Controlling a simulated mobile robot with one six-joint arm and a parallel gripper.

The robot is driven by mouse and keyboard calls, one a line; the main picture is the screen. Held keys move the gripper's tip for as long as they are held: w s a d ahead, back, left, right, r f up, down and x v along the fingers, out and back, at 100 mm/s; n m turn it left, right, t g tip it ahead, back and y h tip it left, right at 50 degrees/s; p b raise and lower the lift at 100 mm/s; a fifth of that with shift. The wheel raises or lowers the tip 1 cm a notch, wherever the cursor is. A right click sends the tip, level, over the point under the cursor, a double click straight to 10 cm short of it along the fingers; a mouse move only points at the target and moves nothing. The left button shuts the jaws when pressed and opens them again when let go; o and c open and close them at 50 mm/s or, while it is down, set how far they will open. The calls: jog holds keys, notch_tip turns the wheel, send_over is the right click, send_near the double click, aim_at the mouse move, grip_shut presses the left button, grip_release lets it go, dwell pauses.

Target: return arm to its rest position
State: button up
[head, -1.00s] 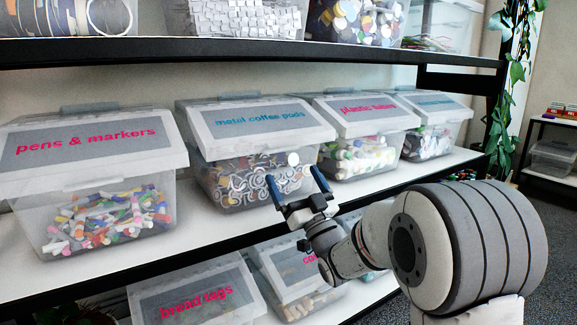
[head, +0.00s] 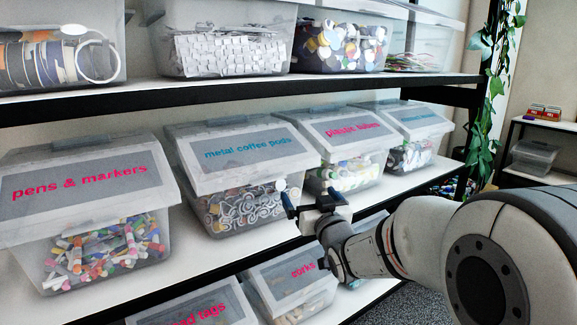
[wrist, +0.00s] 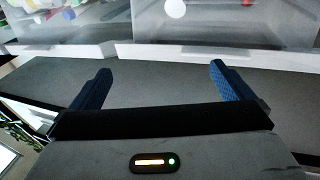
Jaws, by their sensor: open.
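My gripper (head: 314,203) is open and empty, with two blue fingers spread apart. In the head view it is in front of the middle shelf, near the lower right corner of the bin labelled metal coffee pods (head: 243,152). In the wrist view the two fingers of my gripper (wrist: 155,88) reach toward the shelf edge, with nothing between them. My arm extends in from the right side of the head view.
Beside that bin stand the pens & markers bin (head: 80,182) and a pink-labelled bin (head: 338,128). Bins labelled corks (head: 302,271) and bread tags (head: 195,308) are below. A hanging plant (head: 487,110) is at right. Open floor shows at lower right.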

jog(key=s+d+r+m+g+h+p, duration=0.2)
jog(key=s+d+r+g+h+p, duration=0.3)
jog(key=s+d+g+p, duration=0.5)
jog(key=s+r+g+p, duration=0.2)
jog(key=s+p, duration=0.3)
jog(key=s, duration=0.5)
jog(key=s+r+m+g+p, duration=0.1)
jog(key=s+r+g+p, duration=0.1)
jog(key=s+p, duration=0.4)
jog(key=s+g, duration=0.1)
jog(key=s, duration=0.4)
jog(key=shift+g+h+p, duration=0.3)
jog(key=shift+g, duration=0.1)
